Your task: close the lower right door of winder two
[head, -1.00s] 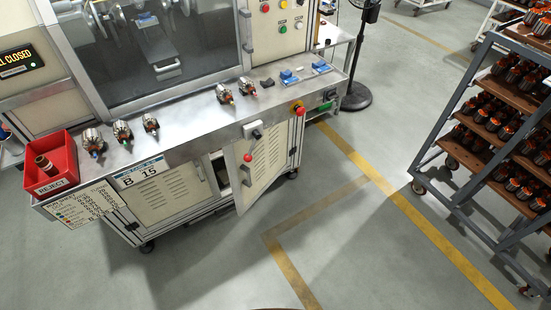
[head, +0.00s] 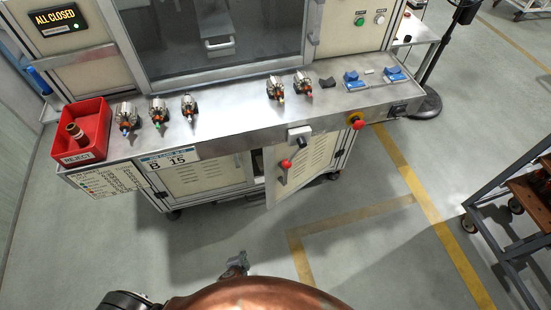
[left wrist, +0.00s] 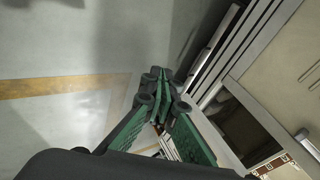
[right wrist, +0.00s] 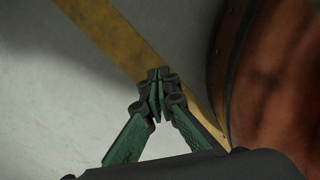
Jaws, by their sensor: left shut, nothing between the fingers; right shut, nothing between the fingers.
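The lower right door (head: 309,166) of the winder is a cream louvred panel standing ajar, its free left edge swung out from the cabinet. It carries a red knob and dark handle (head: 285,170). The lower left door (head: 205,178) looks shut. My left gripper (head: 237,262) is low over the floor, in front of and apart from the open door. In the left wrist view its fingers (left wrist: 165,85) are shut and empty, with a dark cabinet gap to the right. My right gripper (right wrist: 155,82) is shut and empty above the floor; the head view does not show it.
The bench (head: 230,122) above the doors holds a red reject bin (head: 85,130), several armatures and a red stop button (head: 356,122). A wheeled rack (head: 505,220) stands at the right. The floor in front is clear, with yellow lines (head: 415,190).

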